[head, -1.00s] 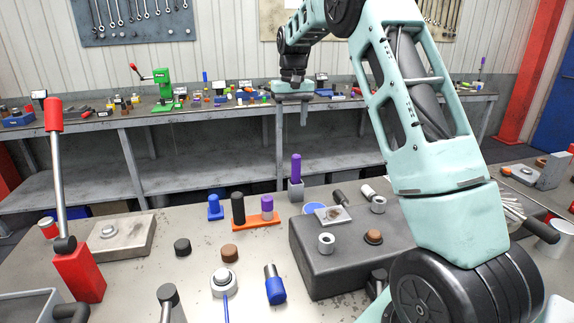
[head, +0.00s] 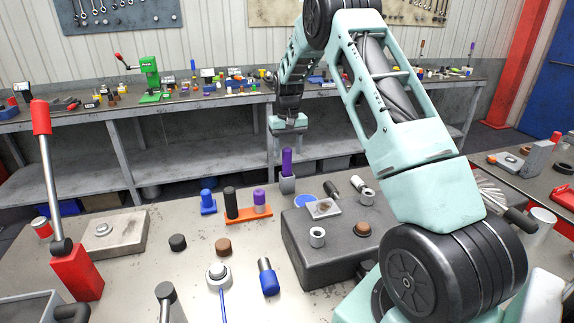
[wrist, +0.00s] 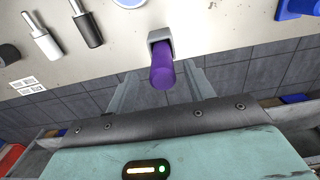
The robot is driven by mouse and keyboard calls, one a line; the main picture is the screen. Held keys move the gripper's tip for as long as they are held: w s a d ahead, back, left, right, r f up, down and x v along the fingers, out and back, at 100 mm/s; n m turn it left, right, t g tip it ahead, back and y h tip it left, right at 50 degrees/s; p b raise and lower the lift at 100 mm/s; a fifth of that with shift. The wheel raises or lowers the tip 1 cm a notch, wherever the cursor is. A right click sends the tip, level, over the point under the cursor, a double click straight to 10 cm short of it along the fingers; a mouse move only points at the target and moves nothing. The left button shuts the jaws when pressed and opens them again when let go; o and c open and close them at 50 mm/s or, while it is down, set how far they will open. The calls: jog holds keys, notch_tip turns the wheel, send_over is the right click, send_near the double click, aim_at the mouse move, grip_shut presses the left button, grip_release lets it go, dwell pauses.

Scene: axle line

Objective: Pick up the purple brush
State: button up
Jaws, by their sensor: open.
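The purple brush (head: 287,162) stands upright in a small grey holder (head: 288,185) near the far edge of the table; only its purple upper part shows. The wrist view shows the purple brush (wrist: 162,72) end-on, with the grey holder (wrist: 161,37) around its base. In the wrist view my gripper (wrist: 162,84) has a finger on each side of the brush's line, with clear space at both sides.
An orange rack (head: 248,213) with a black and a purple-topped cylinder and a blue piece (head: 208,203) stand left of the holder. A dark block (head: 310,262) bearing small parts is in front. A red-handled lever (head: 43,135) rises at left.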

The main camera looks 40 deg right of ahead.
aim_at(287, 159)
notch_tip(287, 159, down, 4)
jog(key=shift+w+a+f+p, duration=0.1)
jog(key=shift+f+p, duration=0.05)
jog(key=shift+p, duration=0.65)
jog(key=c, duration=1.1)
notch_tip(287, 159, up, 10)
jog(key=b, duration=0.3)
